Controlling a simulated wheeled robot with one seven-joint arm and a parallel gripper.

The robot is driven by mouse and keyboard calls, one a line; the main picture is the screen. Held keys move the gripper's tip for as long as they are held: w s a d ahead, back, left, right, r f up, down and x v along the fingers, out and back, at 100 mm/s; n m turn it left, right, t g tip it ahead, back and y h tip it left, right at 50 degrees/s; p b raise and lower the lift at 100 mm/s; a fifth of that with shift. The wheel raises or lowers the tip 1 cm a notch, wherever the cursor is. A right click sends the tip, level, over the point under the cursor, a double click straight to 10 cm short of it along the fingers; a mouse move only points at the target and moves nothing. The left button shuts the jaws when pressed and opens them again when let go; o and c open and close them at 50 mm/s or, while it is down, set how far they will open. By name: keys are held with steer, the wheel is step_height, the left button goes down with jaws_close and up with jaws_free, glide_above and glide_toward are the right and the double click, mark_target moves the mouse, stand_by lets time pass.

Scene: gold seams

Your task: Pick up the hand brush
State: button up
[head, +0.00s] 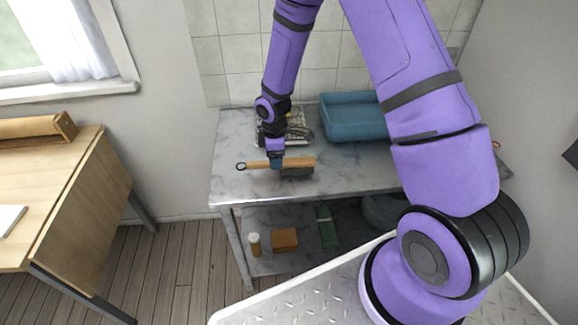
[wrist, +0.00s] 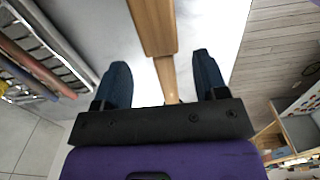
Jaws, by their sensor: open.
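The hand brush (head: 300,163) lies on the marble-topped table in the head view, its wooden handle to the left with a dark ring at the end, its dark bristles under the right part. My gripper (head: 276,162) is right at the brush, pointing down over the handle. In the wrist view the brush's wooden body (wrist: 153,25) narrows into the handle, which runs between the two blue fingers of my gripper (wrist: 163,85). The fingers are open, with a gap on both sides of the handle. The handle's end is hidden behind the gripper's dark palm.
On the marble-topped table (head: 235,187), a blue bin (head: 352,122) stands at the back and a patterned tray with dark items (head: 298,130) lies behind the brush. The lower shelf holds a wooden block (head: 285,239) and a bottle (head: 254,244). A wooden desk (head: 80,190) stands at left.

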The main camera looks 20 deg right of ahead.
steer(key=shift+s+f, duration=0.1)
steer(key=shift+f, duration=2.3)
steer(key=shift+c, duration=0.2)
steer(key=c, duration=1)
